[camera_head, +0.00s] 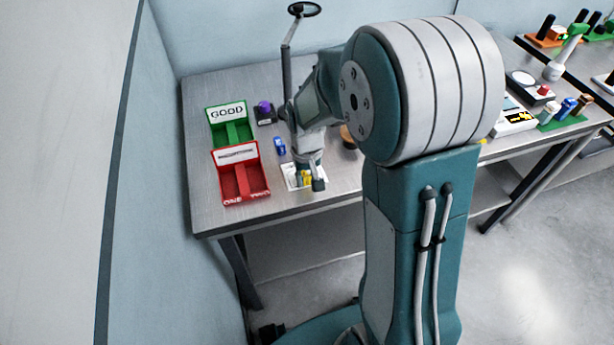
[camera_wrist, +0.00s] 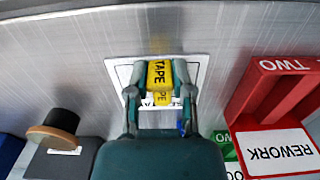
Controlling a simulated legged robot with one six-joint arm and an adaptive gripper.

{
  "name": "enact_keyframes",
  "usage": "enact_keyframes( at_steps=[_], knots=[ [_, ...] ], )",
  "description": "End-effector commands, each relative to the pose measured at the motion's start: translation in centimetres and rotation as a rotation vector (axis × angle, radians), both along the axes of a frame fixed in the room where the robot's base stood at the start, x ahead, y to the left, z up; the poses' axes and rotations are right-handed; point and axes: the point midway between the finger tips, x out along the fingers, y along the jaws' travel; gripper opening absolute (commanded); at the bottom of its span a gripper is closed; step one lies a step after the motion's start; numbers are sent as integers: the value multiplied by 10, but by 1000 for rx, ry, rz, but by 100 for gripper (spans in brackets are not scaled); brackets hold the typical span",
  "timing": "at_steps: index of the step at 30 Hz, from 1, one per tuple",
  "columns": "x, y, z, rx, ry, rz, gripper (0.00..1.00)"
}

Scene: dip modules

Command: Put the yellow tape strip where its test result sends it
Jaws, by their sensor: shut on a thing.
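The yellow tape strip (camera_wrist: 159,72), lettered TAPE, is between the two fingers of my gripper (camera_wrist: 160,92) in the wrist view. My gripper is shut on it, over a white tray (camera_wrist: 116,70). A second yellow lettered face (camera_wrist: 163,99) shows just below; I cannot tell if it is the same piece. In the head view my gripper (camera_head: 309,182) is down at the white tray (camera_head: 289,172), with yellow showing beside the fingers. Whether the strip touches the tray is unclear. A green GOOD bin (camera_head: 215,131) and a red bin (camera_head: 228,188) lettered ONE and TWO stand left.
The red bin's sign reads REWORK in the wrist view (camera_wrist: 281,151). A small blue item (camera_head: 280,146) and a dark block with a purple knob (camera_head: 264,111) stand behind the tray. The table's front edge is close to the tray. Another bench with several items is at right.

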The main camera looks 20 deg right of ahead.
Motion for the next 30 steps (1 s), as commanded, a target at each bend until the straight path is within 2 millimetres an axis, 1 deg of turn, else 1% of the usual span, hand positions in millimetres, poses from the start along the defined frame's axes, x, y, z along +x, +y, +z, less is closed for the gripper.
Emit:
enact_keyframes(
  at_steps=[7,8,9,10,19,22,26,30],
  knots=[
    [0,-2,-2,2,0,-1,3],
    [0,-2,-1,2,-1,-1,43],
    [0,-2,-1,2,-1,-1,61],
    [0,-2,-1,2,-1,-1,64],
    [0,-1,-1,0,-1,-1,64],
    [0,-1,2,0,-2,-1,64],
    [1,-1,18,0,-5,-1,64],
    [2,-1,47,1,-8,-1,64]
  ],
)
